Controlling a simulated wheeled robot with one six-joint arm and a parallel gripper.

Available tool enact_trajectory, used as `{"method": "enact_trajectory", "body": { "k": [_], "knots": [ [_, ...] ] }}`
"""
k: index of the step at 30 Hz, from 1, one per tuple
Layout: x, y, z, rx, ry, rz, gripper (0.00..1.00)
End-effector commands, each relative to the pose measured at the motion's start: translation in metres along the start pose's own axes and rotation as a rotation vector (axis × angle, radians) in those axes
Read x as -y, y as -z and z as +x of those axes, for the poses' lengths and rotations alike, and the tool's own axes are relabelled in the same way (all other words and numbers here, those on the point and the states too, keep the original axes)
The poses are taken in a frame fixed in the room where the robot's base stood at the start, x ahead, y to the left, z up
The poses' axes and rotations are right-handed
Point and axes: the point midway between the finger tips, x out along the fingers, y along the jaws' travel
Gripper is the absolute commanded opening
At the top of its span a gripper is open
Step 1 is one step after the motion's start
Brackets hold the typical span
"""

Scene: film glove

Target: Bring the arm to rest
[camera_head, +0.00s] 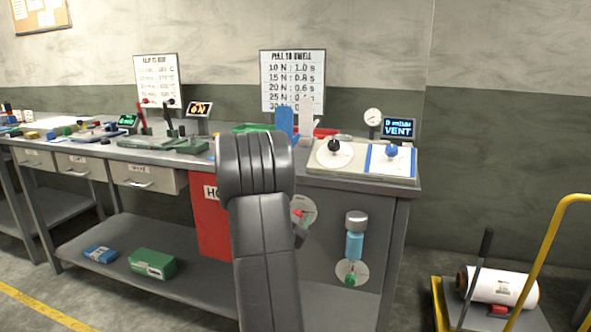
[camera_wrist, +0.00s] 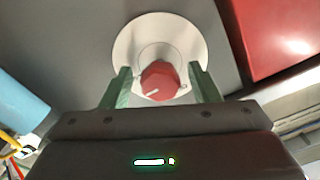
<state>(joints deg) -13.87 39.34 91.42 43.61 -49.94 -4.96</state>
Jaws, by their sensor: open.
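In the wrist view my gripper (camera_wrist: 160,88) is open, its two green fingers apart. I cannot tell whether the fingers touch the knob. In the head view my dark arm reaches up from the bottom middle and bends toward the workbench front. The white plate (camera_head: 304,204) shows just right of the arm, below the bench top. The gripper itself is mostly hidden behind the arm there.
A red panel (camera_head: 212,222) hangs left of the arm, and a blue cylinder (camera_head: 355,246) is on the right. The bench top (camera_head: 330,180) carries dials and displays. A yellow-handled cart (camera_head: 548,258) with a white roll (camera_head: 503,288) stands at right.

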Motion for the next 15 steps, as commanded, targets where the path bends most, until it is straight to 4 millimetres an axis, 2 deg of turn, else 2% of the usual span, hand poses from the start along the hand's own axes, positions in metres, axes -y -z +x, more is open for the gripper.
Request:
{"method": "enact_trajectory", "body": {
  "k": [15],
  "knots": [
    [0.0026,0.0037,-0.0001,0.002,0.0,-0.347,0.55]
  ]
}}
